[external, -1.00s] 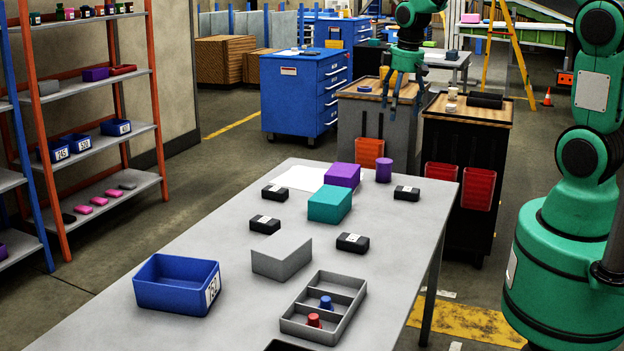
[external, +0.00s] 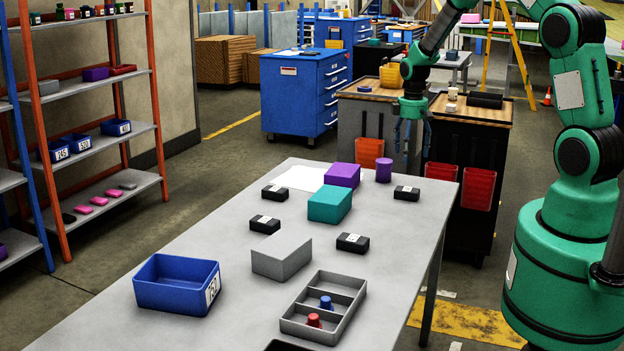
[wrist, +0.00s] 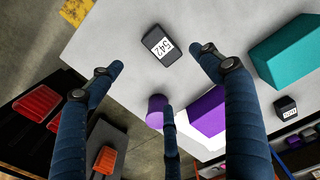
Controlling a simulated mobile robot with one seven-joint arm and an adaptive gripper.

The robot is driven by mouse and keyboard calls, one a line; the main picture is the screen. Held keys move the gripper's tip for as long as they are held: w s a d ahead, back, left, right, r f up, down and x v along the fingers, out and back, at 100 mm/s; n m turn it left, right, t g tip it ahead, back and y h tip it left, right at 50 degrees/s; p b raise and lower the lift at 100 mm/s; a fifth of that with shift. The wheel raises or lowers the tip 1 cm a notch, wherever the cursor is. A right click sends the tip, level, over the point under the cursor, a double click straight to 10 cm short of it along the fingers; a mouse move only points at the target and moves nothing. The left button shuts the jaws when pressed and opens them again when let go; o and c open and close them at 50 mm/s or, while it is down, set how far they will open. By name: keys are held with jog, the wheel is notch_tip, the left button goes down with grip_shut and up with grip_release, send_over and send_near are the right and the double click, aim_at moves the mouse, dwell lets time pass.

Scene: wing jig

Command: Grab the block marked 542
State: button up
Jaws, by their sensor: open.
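The block marked 542 (wrist: 164,45) is a small black box with a white label, lying flat on the grey table. It shows in the external view (external: 407,193) near the table's right edge, where its label is too small to read. My gripper (external: 412,147) is open and empty, hanging fingers down above the far right end of the table area, higher than the block and apart from it. In the wrist view its spread dark blue fingers (wrist: 160,65) frame the block, which lies between and beyond the two upper fingertips.
A purple cylinder (external: 384,170), a purple box (external: 342,175) and a teal box (external: 330,204) stand near the block. Other black labelled blocks (external: 352,243), a grey box (external: 281,257), a blue bin (external: 176,284) and a divided tray (external: 324,307) share the table (external: 400,262).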

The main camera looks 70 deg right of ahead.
jog(key=b, duration=0.1)
send_over(408, 188)
jog(key=f, duration=0.8)
jog(key=shift+w+f, duration=0.2)
jog(key=shift+f, duration=0.05)
jog(key=shift+f, duration=0.15)
jog(key=shift+s+f+b, duration=0.2)
jog(key=shift+f+b, duration=0.65)
jog(key=shift+f, duration=1.6)
jog(key=shift+d, duration=0.1)
jog(key=c, duration=1.8)
